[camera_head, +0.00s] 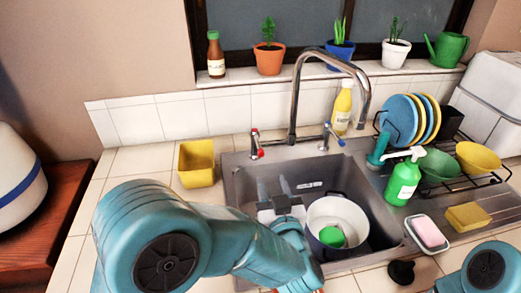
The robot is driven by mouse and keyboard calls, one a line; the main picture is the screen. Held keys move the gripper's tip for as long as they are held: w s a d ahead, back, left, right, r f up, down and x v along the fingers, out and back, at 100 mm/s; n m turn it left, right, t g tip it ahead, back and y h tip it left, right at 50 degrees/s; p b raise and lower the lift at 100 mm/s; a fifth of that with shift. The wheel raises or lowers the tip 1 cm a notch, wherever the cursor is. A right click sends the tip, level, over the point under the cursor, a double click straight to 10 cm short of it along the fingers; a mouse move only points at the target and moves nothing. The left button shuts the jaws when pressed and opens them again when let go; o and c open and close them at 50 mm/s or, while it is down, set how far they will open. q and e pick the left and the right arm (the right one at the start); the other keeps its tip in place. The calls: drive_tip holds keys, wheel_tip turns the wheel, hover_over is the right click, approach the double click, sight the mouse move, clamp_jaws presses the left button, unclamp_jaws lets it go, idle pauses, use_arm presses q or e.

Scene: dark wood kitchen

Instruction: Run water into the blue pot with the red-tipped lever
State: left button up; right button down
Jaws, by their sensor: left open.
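The blue pot (312,243), dark blue outside and white inside, stands in the right part of the steel sink. A green object (332,237) lies in it. The chrome faucet (296,95) arches over the sink, its spout end above the pot's far side; no water stream shows. The red-tipped lever (256,152) stands left of the faucet base, and a blue-tipped lever (333,141) stands right of it. My left gripper (273,187) is open over the sink, left of the pot and below the red-tipped lever in the picture, apart from it. My right gripper is out of view.
A yellow container (196,163) stands left of the sink. On the right are a green soap bottle (403,180), a dish rack (480,176), a pink soap bar (429,231) and a yellow sponge (468,216). A yellow bottle (342,108) stands behind the sink.

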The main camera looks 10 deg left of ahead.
sight(261, 153)
use_arm(q)
drive_tip(key=p+x, duration=0.2)
drive_tip(key=x, duration=1.2)
drive_tip(key=shift+a, duration=0.1)
clamp_jaws()
